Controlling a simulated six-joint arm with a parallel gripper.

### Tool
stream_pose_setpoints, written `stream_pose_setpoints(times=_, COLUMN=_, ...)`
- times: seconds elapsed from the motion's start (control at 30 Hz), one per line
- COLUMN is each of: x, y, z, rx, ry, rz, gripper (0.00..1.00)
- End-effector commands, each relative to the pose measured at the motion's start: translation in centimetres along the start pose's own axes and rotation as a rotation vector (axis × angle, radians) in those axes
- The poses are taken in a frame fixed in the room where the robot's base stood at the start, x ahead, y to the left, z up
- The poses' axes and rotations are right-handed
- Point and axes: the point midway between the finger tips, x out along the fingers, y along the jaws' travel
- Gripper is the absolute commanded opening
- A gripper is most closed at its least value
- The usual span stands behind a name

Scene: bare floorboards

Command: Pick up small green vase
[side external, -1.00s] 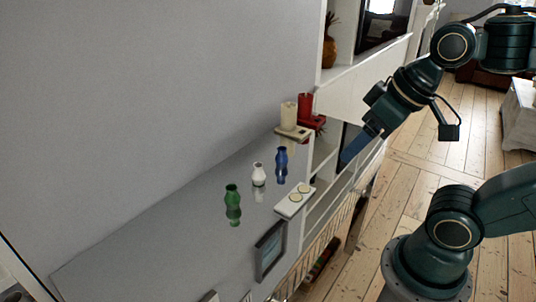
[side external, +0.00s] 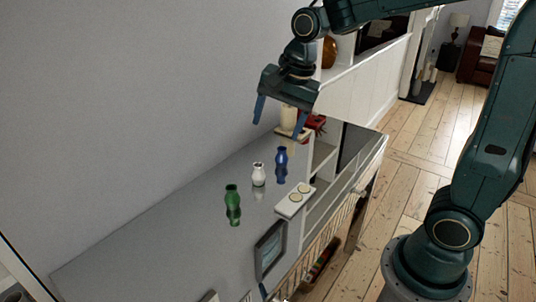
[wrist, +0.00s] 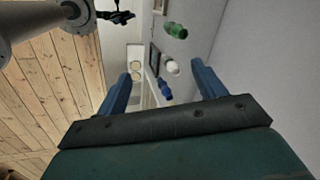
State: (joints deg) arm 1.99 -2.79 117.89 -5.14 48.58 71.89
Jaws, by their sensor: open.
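The small green vase (side external: 232,200) stands upright on the grey, shiny top of a cabinet (side external: 150,245), at the left of the row of vases. It also shows in the wrist view (wrist: 176,30), near the top. My gripper (side external: 278,117) is open and empty, with its blue fingers spread and pointing down. It is above and to the right of the green vase in the side view, well apart from it. In the wrist view the two fingers (wrist: 160,85) show at left and right, with the vases beyond them.
A white vase (side external: 258,174) and a blue vase (side external: 281,164) stand to the right of the green one. A white tray with two candles (side external: 295,200) lies near the front edge. A cream candle (side external: 288,118), a red object (side external: 314,124) and a picture frame (side external: 270,250) are also there.

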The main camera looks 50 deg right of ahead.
Motion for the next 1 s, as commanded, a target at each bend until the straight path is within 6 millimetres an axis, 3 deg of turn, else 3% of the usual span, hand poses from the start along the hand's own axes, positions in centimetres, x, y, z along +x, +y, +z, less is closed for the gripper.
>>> stream_pose_setpoints(times=0.3, x=6.1, y=-4.5, z=-2.1, rx=0.427, ry=-0.033, rz=0.074, gripper=0.69)
stream_pose_setpoints(times=0.7, x=15.0, y=-8.0, z=-4.1, rx=0.94, ry=-0.034, rz=0.17, gripper=0.69)
stream_pose_setpoints(times=0.83, x=16.9, y=-8.4, z=-4.4, rx=1.046, ry=-0.029, rz=0.191, gripper=0.69)
stream_pose_setpoints(times=1.0, x=17.9, y=-8.6, z=-4.5, rx=1.105, ry=-0.025, rz=0.201, gripper=0.69)
